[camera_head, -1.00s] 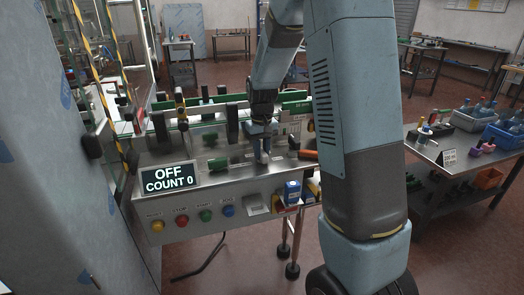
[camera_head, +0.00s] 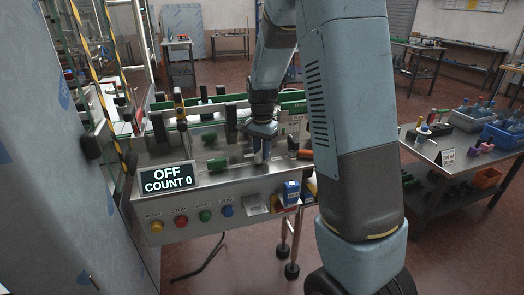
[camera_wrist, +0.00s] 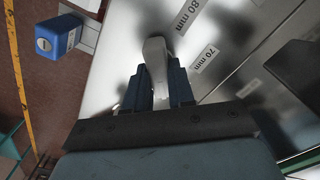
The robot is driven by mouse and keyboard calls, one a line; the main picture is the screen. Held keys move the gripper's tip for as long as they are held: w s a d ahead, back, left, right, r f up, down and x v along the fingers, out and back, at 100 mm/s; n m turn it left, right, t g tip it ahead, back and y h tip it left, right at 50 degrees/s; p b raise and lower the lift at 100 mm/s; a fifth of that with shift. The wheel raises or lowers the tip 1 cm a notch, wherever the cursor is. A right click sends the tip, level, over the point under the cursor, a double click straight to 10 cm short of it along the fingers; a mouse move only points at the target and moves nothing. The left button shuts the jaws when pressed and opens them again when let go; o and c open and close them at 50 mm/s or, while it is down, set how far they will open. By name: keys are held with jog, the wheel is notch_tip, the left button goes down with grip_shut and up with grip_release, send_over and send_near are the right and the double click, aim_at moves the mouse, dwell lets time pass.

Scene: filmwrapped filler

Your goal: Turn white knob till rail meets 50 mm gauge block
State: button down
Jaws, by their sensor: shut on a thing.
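My gripper (camera_head: 262,150) points down over the steel machine bed. In the wrist view my gripper (camera_wrist: 160,88) is shut on a pale, rounded, elongated piece (camera_wrist: 155,52), which looks like the white knob; its lower part lies between the fingers. Labels reading 70 mm (camera_wrist: 205,60) and 80 mm (camera_wrist: 187,17) are on the steel surface beside it. Behind the gripper in the head view, green-edged guide rails (camera_head: 292,106) run across the bed, partly hidden by my arm. I cannot make out the 50 mm gauge block or the rail's gap to it.
The display (camera_head: 167,179) reads OFF, COUNT 0. Coloured buttons (camera_head: 205,215) line the front panel. A blue box (camera_head: 291,192) hangs at the panel's right. A side table (camera_head: 455,150) with bins stands at right.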

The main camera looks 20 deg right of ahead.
jog(key=m, duration=0.7)
dwell(0.6)
jog(key=c, duration=1)
grip_release()
jog(key=shift+o, duration=0.2)
jog(key=shift+s, duration=0.1)
notch_tip(320, 180, up, 14)
jog(key=shift+f, duration=0.2)
